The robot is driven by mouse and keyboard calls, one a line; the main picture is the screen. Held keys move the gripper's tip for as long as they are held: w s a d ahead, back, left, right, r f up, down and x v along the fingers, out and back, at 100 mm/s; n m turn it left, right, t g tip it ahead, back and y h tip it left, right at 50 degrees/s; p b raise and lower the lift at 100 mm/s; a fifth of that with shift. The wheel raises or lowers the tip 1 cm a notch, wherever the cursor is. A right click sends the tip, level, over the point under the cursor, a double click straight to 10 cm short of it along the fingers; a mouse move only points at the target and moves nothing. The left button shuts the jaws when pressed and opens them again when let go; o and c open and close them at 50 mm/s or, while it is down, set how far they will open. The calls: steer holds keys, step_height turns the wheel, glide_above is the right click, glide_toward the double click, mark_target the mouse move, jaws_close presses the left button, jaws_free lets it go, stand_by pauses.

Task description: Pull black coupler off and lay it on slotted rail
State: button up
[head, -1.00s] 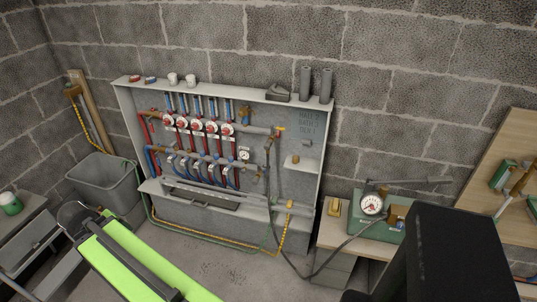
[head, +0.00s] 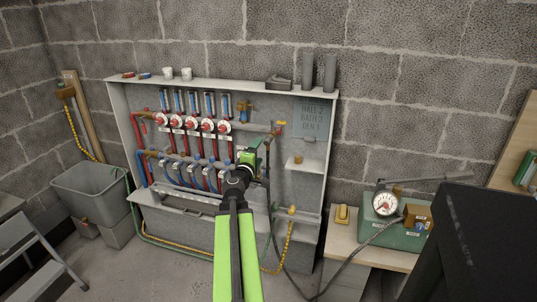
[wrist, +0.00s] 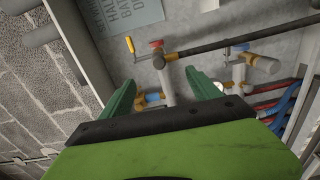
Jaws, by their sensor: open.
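My gripper (head: 247,157) is raised in front of the right part of the manifold cabinet. In the wrist view its green jaws (wrist: 163,92) are apart with nothing held. A brass and blue fitting (wrist: 150,98) shows beyond the gap. A black hose (wrist: 240,39) with a brass end crosses above the jaws, beside a red-capped valve (wrist: 155,44). In the head view the black hose (head: 268,165) hangs from the manifold's right end. I cannot clearly make out the black coupler there. A pale rail (head: 176,193) runs along the cabinet's lower ledge; its slots are too small to tell.
A green test pump (head: 388,236) with a gauge stands on a bench at right, joined to a hose. A small shelf (head: 303,165) is right of my gripper. Grey tubes (head: 330,73) stand on the cabinet top. A grey bin (head: 90,190) stands at left.

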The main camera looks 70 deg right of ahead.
mark_target(266, 144)
steer(key=shift+s+d, duration=0.25)
steer(key=shift+s, duration=0.2)
steer(key=d, duration=0.9)
steer(key=shift+w, duration=0.3)
steer(key=shift+f, duration=0.2)
stand_by(0.7)
steer(key=shift+w+d, duration=0.1)
steer(key=shift+d, duration=0.1)
jaws_close()
stand_by(0.4)
